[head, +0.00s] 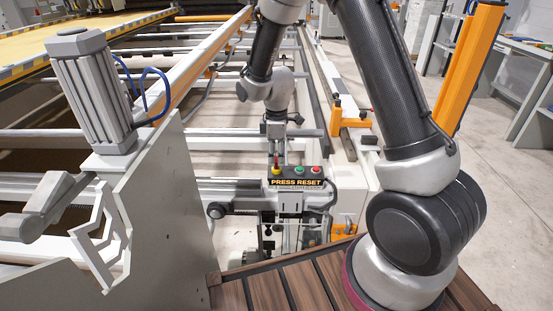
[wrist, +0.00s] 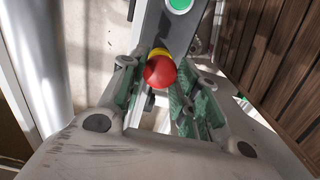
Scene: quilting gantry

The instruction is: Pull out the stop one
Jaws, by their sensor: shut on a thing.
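The stop button (wrist: 160,72) is a round red knob with a yellow base, between the fingers of my gripper in the wrist view. It shows small in the head view (head: 276,168), at the left end of the control box (head: 296,184) marked PRESS RESET. My gripper (head: 276,152) points down over it and is shut on the knob. The green button (head: 297,170) and another red button (head: 315,170) sit to its right on the same box. The green one also shows at the top of the wrist view (wrist: 180,4). The contact faces are partly hidden by the knob.
A grey motor housing (head: 92,90) on a plate stands to the left. White rails and rollers of the gantry run behind. An orange post (head: 468,70) stands at the right. Wooden slats (head: 290,287) lie in front, with open floor at the right.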

